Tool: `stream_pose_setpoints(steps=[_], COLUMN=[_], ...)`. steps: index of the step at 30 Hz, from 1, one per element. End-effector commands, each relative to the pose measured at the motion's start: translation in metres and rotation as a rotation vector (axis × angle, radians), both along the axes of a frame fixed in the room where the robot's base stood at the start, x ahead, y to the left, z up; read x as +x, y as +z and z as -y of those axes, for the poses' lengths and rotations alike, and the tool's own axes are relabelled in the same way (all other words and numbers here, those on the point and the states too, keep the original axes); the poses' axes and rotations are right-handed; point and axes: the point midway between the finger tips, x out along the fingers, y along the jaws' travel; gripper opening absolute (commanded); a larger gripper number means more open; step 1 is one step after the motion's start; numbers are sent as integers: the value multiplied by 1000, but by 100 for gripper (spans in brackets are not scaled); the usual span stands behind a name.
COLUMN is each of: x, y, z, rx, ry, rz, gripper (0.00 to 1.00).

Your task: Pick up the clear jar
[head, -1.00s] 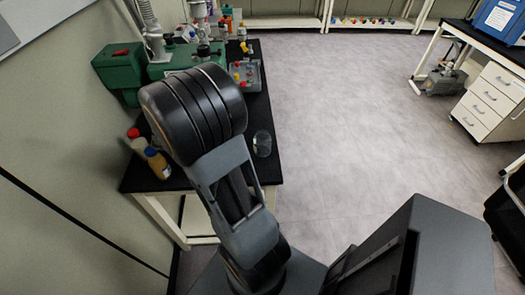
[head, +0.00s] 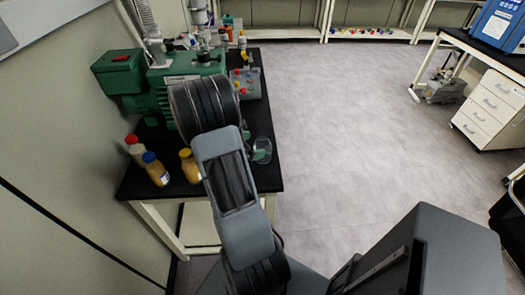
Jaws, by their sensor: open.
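The clear jar (head: 263,150) stands on the right edge of the black-topped table, just right of my arm in the head view. It is see-through, and its left side is close to or partly behind my arm. My arm reaches over the table and blocks the view of its own end. My gripper cannot be made out, so its distance from the jar does not show.
Left of my arm stand a red-capped bottle (head: 134,148), a blue-capped bottle (head: 156,170) and a yellow-capped bottle (head: 190,167). A green machine (head: 165,88) and a grey tray with coloured-topped items (head: 247,90) stand behind. The floor (head: 360,130) at right is open.

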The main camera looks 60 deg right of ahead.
Motion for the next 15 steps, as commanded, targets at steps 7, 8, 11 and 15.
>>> stream_pose_setpoints(steps=[7,8,11,15], x=[-10,-12,-16,-19], y=[-12,-14,-18,-22], z=[24,27,36,43], rx=[1,2,0,0], ry=[-4,-4,-3,-2], rz=[0,-1,0,2], gripper=[100,100,100,100])
